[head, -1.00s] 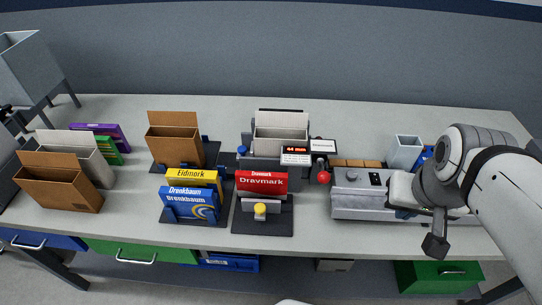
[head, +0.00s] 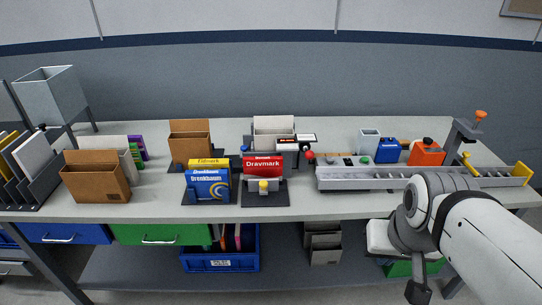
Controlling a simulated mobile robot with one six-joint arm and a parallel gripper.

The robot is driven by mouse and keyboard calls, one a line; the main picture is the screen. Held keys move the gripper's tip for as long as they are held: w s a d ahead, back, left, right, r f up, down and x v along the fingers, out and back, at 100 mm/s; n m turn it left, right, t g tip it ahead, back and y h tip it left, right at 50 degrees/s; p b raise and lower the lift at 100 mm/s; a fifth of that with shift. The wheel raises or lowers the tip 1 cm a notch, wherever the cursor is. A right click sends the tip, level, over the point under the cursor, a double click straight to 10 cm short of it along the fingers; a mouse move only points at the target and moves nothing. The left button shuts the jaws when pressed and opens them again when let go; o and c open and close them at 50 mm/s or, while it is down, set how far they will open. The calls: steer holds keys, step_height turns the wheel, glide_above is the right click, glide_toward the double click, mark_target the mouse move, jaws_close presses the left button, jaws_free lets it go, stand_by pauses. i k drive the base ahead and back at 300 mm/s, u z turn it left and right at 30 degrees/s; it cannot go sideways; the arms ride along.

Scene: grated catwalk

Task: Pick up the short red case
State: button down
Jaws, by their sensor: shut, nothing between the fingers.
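The short red case (head: 263,165), lettered Dravmark, stands upright on a black stand in the middle of the bench, with a grey block and yellow knob in front of it. My gripper (head: 419,291) is at the lower right, in front of the bench and well to the right of the red case. It is shut and empty, hanging low. Its fingertips are small and dark, hard to make out.
Blue and yellow cases (head: 207,184) stand just left of the red case. A brown holder (head: 190,142) is behind them. A grey bin (head: 273,128) and a display stand behind the case. A long grey rail (head: 345,180) lies to the right. The front bench edge is clear.

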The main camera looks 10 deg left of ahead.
mark_target(254, 167)
steer(key=u, duration=0.5)
steer(key=i, duration=1)
steer(key=z, duration=1.6)
steer(key=k, duration=1.1)
steer(key=u, duration=0.85)
steer(key=i, duration=0.5)
